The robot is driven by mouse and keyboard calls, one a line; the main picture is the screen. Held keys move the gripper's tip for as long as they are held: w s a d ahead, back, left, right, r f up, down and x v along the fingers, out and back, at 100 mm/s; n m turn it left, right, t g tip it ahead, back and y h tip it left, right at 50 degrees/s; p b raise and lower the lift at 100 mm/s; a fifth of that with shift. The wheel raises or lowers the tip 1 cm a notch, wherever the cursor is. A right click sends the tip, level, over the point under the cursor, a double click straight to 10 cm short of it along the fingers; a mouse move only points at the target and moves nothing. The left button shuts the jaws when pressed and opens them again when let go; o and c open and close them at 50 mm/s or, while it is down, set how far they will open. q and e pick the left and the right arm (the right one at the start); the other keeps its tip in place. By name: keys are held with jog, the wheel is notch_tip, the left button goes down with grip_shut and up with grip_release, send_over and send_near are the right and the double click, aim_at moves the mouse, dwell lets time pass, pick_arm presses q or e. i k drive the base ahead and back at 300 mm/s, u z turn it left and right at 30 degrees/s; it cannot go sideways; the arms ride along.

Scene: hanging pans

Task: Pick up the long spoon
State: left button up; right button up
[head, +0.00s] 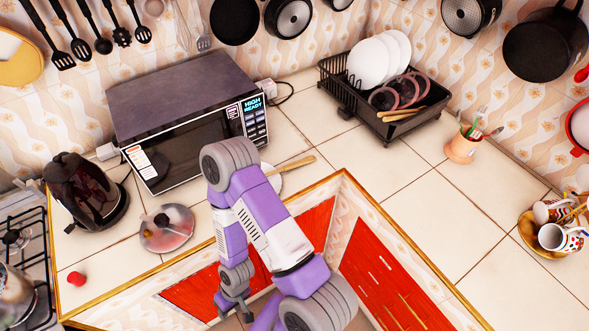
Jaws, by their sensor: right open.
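A long light-wooden utensil (291,165), which may be the long spoon, lies across a white plate (272,182) on the counter, right of the microwave. Its lower left end is hidden behind my right arm, so I cannot tell its shape. Another wooden utensil (402,112) lies along the front of the black dish rack. My right gripper (236,311) is open and empty, pointing down in front of the red cabinet doors, apart from all utensils. My left gripper is not in view.
The dish rack (335,88) holds plates. A utensil cup (462,147) and mugs (560,238) stand at right. The right counter's front is clear.

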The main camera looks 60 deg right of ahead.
aim_at(311, 160)
jog(key=z, duration=1.8)
jog(key=k, duration=0.3)
jog(key=u, duration=0.25)
jog(key=i, duration=0.3)
